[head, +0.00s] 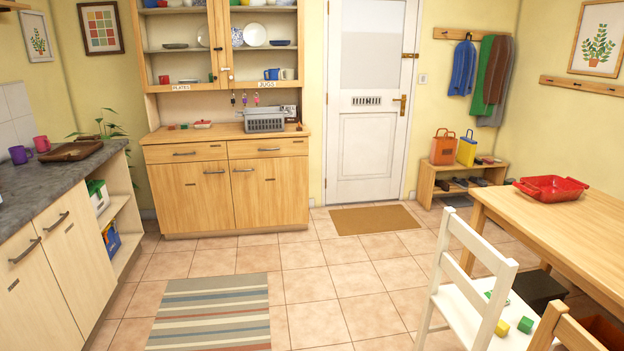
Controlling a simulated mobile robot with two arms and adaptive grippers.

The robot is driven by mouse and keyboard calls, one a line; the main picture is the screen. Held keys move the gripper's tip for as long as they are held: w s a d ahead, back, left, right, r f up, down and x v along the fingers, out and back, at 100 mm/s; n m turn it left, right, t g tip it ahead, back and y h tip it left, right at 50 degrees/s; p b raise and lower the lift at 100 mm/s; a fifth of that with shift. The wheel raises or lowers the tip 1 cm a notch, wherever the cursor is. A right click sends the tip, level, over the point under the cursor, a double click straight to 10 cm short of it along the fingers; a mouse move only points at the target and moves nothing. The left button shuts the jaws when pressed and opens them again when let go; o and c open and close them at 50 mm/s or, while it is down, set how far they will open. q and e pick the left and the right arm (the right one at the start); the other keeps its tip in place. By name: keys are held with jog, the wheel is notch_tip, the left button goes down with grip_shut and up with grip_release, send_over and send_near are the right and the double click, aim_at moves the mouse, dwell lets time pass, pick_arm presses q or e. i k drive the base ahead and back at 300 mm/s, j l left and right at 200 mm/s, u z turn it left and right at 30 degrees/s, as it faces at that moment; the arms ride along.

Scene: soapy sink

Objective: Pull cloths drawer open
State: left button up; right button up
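A wooden dresser (230,132) stands against the back wall. It has two drawers side by side under its top, a left drawer (205,155) and a right drawer (250,150). Both look shut, and each has a dark horizontal handle. I can read no label on either drawer, so I cannot tell which one is the cloths drawer. The light counter cabinets (75,262) at the left have dark handles and look shut; their small labels are unreadable. Neither of my grippers is in view.
A striped rug (212,312) lies on the open tiled floor before the dresser. A grey basket (265,120) stands on the dresser top. A white chair (455,290) and wooden table (560,222) fill the right. A doormat (375,219) lies by the white door (368,155).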

aim_at(251, 148)
jog(key=i, duration=2.65)
